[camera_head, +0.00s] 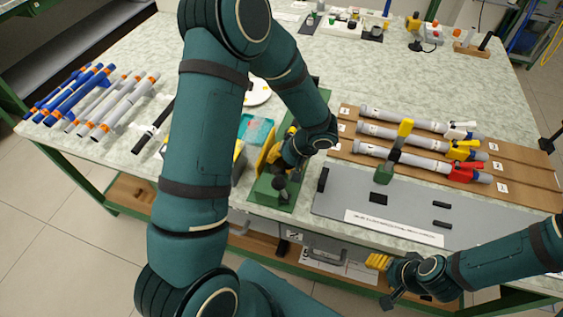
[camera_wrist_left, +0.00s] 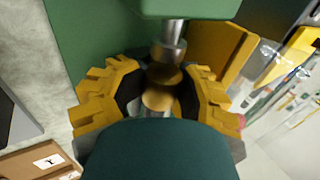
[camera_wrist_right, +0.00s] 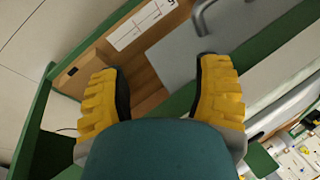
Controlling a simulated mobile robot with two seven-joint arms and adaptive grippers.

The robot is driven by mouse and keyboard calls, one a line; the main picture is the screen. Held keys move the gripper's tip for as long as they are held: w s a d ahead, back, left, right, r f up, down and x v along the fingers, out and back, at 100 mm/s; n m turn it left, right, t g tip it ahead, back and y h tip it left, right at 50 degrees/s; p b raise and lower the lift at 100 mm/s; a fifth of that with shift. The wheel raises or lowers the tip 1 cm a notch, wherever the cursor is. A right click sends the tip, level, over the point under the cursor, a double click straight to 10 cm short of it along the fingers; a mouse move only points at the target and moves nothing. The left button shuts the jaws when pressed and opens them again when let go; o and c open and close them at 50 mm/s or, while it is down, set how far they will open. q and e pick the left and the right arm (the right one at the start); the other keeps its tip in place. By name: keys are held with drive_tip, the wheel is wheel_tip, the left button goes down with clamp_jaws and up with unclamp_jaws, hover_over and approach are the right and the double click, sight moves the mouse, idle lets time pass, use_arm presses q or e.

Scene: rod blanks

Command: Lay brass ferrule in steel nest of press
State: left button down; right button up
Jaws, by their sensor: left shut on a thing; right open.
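The green press (camera_head: 272,192) stands near the front edge of the bench, partly hidden behind my left arm. In the left wrist view its steel ram (camera_wrist_left: 172,38) comes down from the green head (camera_wrist_left: 187,8). My left gripper (camera_wrist_left: 162,92) is at the press, its yellow fingers shut on the brass ferrule (camera_wrist_left: 165,76) just under the ram. A steel piece (camera_wrist_left: 157,101), seemingly the nest, shows below the ferrule; I cannot tell whether they touch. My right gripper (camera_wrist_right: 160,90) is open and empty, in front of the bench edge; it also shows in the head view (camera_head: 382,279).
Grey rods with white, yellow and red ends lie on brown boards (camera_head: 345,128) at the right. Blue and grey tubes (camera_head: 85,90) lie at the left.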

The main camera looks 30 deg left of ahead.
use_arm(q)
drive_tip(key=shift+s+a+f, duration=0.15)
drive_tip(key=shift+s+f, duration=0.25)
drive_tip(key=shift+f, duration=0.1)
drive_tip(key=shift+c, duration=1.7)
unclamp_jaws()
drive_tip(key=v, duration=1.3)
drive_tip(key=shift+w+a, duration=0.25)
drive_tip(key=shift+w, duration=0.05)
drive_tip(key=shift+r, duration=0.1)
